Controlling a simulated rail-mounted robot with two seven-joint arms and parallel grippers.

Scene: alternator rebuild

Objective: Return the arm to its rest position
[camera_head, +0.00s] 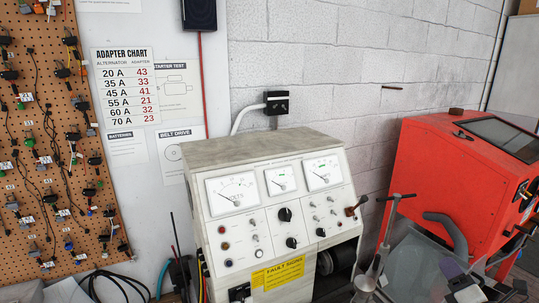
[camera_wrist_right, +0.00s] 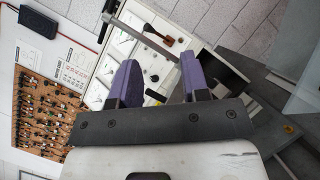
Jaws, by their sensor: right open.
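My right gripper (camera_head: 462,282) shows at the bottom right of the head view, low in front of the red cabinet. In the right wrist view its two purple fingers (camera_wrist_right: 157,70) stand wide apart with nothing between them. Beyond the fingers is the pale test bench with its dials and knobs. My left gripper is in neither view.
The test bench (camera_head: 265,153) with meters stands against the wall. A red cabinet (camera_head: 430,165) is at the right, with a T-handled metal post (camera_head: 385,235) before it. A pegboard of adapters (camera_head: 45,150) hangs at the left, beside an adapter chart (camera_head: 126,88).

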